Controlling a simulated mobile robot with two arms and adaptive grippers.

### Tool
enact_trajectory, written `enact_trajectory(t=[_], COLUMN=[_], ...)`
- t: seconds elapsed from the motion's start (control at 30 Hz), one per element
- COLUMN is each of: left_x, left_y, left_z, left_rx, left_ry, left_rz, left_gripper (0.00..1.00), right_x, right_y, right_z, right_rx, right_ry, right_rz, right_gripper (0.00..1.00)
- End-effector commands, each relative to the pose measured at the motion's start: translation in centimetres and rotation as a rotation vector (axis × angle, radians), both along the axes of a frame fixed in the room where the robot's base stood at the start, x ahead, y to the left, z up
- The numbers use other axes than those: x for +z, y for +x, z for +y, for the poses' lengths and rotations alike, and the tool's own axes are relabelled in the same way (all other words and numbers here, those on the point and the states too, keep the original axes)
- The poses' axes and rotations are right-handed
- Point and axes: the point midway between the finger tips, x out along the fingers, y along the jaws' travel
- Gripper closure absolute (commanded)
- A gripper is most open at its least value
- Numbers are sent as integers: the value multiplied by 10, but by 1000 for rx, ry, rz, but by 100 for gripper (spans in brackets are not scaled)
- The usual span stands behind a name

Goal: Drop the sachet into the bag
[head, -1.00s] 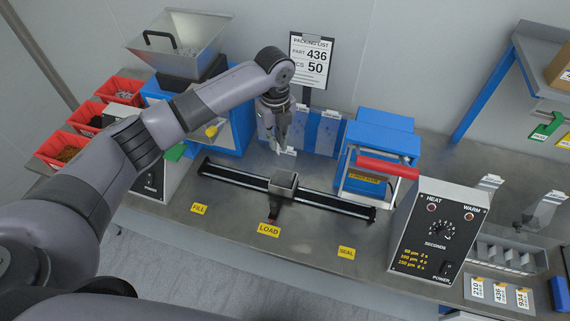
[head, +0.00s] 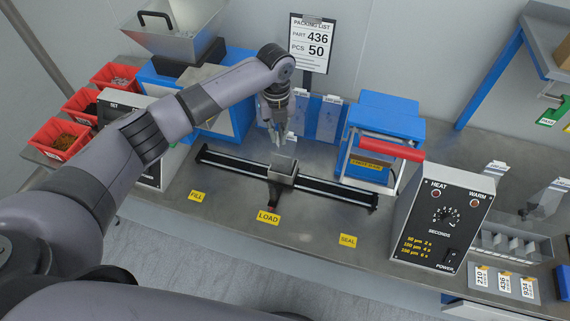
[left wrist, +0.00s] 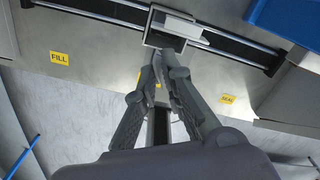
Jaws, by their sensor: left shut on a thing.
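My left gripper (head: 278,141) points down just behind and above the small grey open-topped holder (head: 284,168) on the black rail. Its fingers also show in the left wrist view (left wrist: 160,58), close together and just short of the holder (left wrist: 170,30). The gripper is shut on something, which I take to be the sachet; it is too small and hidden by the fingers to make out. A pale flat piece (left wrist: 180,27) shows at the holder's mouth; I cannot tell whether it is the bag. My right gripper is not in view.
The rail (head: 225,165) runs between the FILL and SEAL labels, with LOAD (head: 268,217) in front. A blue sealer (head: 380,145) with a red handle stands right of the holder. Clear bluish bags (head: 325,125) hang behind. Red bins (head: 58,140) and a hopper (head: 180,30) stand left.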

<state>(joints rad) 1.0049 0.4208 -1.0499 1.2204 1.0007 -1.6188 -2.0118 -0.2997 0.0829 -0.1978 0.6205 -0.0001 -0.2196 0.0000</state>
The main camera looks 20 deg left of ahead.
Motion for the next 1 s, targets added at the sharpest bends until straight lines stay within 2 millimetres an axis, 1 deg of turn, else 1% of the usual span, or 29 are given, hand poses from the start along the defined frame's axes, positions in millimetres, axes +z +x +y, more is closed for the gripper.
enact_trajectory(t=[0.03, 0.27, 0.3, 0.63, 0.9, 1.0], left_x=[-3, -2, -2, -2, -1, 5], left_y=[0, 0, 0, 0, 0, 1], left_z=[0, 0, 0, 0, 0, 0], left_rx=[1, 1, 1, 1, 1, 1], left_ry=[0, 0, 0, 0, 0, 0], left_rz=[0, 0, 0, 0, 0, -1], left_gripper=[100, 100, 89, 67, 67, 67], right_x=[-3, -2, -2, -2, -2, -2], right_y=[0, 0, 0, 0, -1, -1], right_z=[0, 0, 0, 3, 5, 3], right_rx=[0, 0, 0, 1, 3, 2], right_ry=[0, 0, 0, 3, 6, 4], right_rz=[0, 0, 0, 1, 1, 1], right_gripper=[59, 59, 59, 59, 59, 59])
